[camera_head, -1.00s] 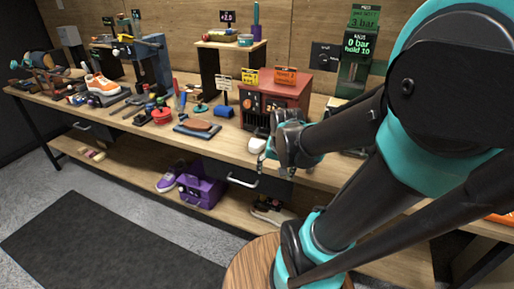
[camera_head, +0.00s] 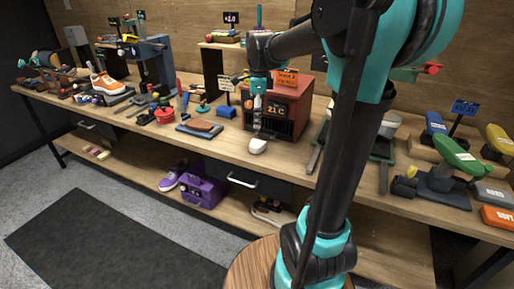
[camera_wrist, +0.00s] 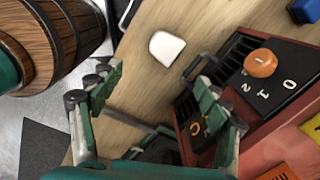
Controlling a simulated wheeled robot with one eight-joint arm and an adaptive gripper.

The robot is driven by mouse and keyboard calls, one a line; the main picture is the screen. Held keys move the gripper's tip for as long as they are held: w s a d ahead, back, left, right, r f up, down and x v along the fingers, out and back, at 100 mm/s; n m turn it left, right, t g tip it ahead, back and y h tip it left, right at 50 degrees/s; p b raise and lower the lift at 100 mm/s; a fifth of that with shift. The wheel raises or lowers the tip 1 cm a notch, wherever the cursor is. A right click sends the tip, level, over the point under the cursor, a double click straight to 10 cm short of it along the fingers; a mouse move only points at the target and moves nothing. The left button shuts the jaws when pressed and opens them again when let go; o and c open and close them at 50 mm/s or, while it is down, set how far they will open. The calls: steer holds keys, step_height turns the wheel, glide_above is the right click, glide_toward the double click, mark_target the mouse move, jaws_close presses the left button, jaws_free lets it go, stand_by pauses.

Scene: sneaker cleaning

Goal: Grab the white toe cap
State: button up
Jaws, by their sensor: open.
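The white toe cap (camera_head: 258,146) lies on the workbench near its front edge, just in front of the red heater box (camera_head: 289,113). In the wrist view the toe cap (camera_wrist: 167,48) lies flat on bare wood, beyond my fingertips and roughly between their lines. My gripper (camera_head: 258,92) points down above the bench, over the front of the red box and above the toe cap. In the wrist view my gripper (camera_wrist: 153,80) is open and empty, its fingers spread wide. The right finger overlaps the red box in the picture; I cannot tell whether they touch.
The red box (camera_wrist: 262,125) with an orange knob (camera_wrist: 260,63) stands close beside the toe cap. A brown insole-like piece on a dark pad (camera_head: 200,128) lies to the left. A wooden barrel-shaped stool (camera_wrist: 40,40) stands below the bench. The bench front edge is close.

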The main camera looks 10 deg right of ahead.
step_height(320, 180, up, 4)
steer(key=w+a+m, duration=0.1)
steer(key=w+m, duration=0.2)
steer(key=m, duration=0.1)
glide_above(257, 143)
steer(key=a, duration=0.1)
steer(key=shift+g, duration=0.4)
steer(key=f, duration=0.8)
steer(key=w+f, duration=0.1)
steer(key=f, duration=0.6)
steer(key=s+f, duration=0.1)
steer(key=shift+d+f, duration=0.2)
steer(key=shift+d, duration=0.2)
steer(key=shift+f, duration=0.65)
steer(key=shift+c, duration=0.3)
steer(key=c, duration=1.2)
